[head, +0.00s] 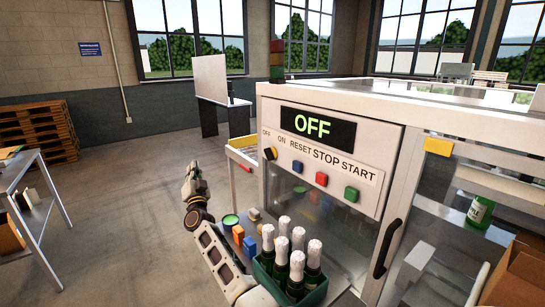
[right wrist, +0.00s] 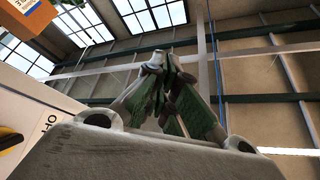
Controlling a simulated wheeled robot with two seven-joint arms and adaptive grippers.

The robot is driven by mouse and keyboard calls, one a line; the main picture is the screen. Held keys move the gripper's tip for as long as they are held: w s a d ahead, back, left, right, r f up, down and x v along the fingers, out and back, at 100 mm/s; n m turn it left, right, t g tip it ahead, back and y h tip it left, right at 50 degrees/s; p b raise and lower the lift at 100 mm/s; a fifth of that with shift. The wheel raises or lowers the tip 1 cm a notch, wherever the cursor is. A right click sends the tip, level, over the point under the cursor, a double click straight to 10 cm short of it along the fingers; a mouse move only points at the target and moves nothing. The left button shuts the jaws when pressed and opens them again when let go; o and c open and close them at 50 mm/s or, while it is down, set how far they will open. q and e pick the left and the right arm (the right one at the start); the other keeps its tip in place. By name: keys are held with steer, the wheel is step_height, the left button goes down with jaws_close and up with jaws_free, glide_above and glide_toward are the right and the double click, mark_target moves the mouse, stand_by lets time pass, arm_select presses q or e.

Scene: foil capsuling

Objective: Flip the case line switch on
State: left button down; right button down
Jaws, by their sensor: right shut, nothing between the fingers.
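The case line switch (head: 270,153) is a small dark knob with yellow on the machine's white panel, below the OFF and ON labels. The display (head: 318,125) above it reads OFF in green. The knob's exact angle is too small to tell. In the right wrist view, part of the yellow and black switch (right wrist: 9,139) shows at the left edge, beside the panel lettering. My right gripper (head: 192,176) is shut and empty, pointing up, left of the panel and apart from the switch. Its closed fingers (right wrist: 166,64) fill the middle of the right wrist view. My left gripper is out of view.
Blue (head: 298,166), red (head: 321,179) and green (head: 351,194) buttons sit right of the switch. A green crate (head: 282,288) of foil-topped bottles stands below the panel, close to my right arm. A black door handle (head: 387,249) is at right. Open floor lies to the left.

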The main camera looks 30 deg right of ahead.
steer(key=s+d+r+m+g+h, duration=0.4)
steer(key=d+r+m+h, duration=0.2)
steer(key=r+m+h, duration=0.1)
steer(key=s+d+r+m+g+h, duration=0.4)
steer(key=d+r+m+h, duration=0.2)
steer(key=r+m, duration=0.15)
steer(key=s+d+f+g+y, duration=0.2)
steer(key=s+d+f+g, duration=0.5)
steer(key=s+g, duration=0.2)
steer(key=shift+m+g, duration=0.35)
steer(key=shift+g, duration=0.25)
steer(key=shift+w+d, duration=0.1)
steer(key=shift+d, duration=0.1)
